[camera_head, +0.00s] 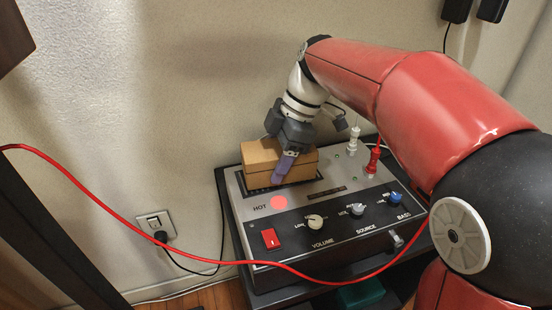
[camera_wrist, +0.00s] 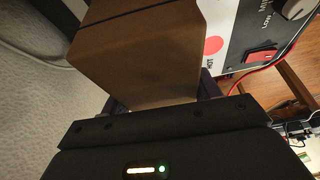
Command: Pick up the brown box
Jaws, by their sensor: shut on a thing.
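The brown box (camera_head: 262,157) is on top of the back part of an amplifier-like device in the head view, over a dark vent area. My gripper (camera_head: 285,160) comes down on it from above, with one purplish finger against its front face. In the wrist view the box (camera_wrist: 140,55) fills the upper middle, between the fingers of my gripper (camera_wrist: 160,100). The gripper is shut on the box. Its far finger is hidden in the head view. I cannot tell whether the box is lifted off the device.
The device (camera_head: 335,222) has knobs, a red switch (camera_head: 270,238) and red and white plugs on top. A red cable (camera_head: 130,228) runs across its front. The wall (camera_head: 120,100) is close behind. An outlet (camera_head: 156,225) with a black plug is at left.

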